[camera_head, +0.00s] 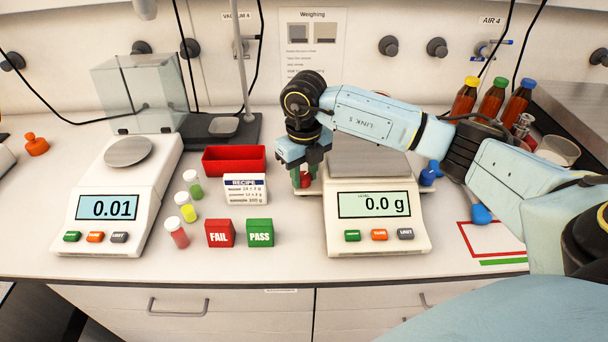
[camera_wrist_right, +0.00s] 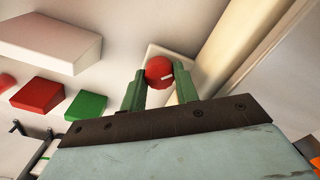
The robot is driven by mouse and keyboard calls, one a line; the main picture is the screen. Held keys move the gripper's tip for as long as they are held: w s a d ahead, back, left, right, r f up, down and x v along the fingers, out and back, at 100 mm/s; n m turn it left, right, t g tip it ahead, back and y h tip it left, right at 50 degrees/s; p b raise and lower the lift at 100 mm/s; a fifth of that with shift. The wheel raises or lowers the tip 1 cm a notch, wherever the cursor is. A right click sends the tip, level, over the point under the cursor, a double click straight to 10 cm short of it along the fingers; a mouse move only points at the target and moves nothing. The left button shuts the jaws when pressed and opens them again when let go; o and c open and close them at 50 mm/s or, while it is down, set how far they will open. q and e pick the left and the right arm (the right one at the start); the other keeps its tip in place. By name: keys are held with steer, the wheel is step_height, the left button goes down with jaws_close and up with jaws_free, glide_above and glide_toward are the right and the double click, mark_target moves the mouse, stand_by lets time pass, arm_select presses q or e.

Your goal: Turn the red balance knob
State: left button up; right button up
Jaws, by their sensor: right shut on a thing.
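The red balance knob (camera_wrist_right: 159,71) is a round red knob with a white mark, seen between the fingertips in the right wrist view. In the head view it shows as a bit of red (camera_head: 305,180) at the left side of the right-hand balance (camera_head: 377,212), partly hidden by the fingers. My right gripper (camera_head: 303,176) points down there, its green fingers (camera_wrist_right: 160,88) shut on the knob. The balance display (camera_head: 374,204) reads 0.0 g. A blue knob (camera_head: 429,175) is on the balance's other side. My left gripper is not in view.
A second balance (camera_head: 110,208) reading 0.01 stands at left.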

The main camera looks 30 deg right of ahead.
mark_target(304, 175)
steer(key=n+b, duration=0.2)
steer(key=n, duration=0.4)
steer(key=shift+n+b, duration=0.35)
steer(key=shift+n, duration=0.65)
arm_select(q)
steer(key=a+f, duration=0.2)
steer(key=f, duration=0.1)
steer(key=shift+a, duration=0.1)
arm_select(e)
steer(key=shift+w+r, duration=0.1)
steer(key=shift+n, duration=0.3)
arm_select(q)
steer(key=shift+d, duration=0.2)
arm_select(e)
steer(key=o, duration=0.7)
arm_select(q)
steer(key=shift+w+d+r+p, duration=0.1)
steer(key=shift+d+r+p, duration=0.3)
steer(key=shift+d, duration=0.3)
arm_select(e)
steer(key=shift+r, duration=6.7)
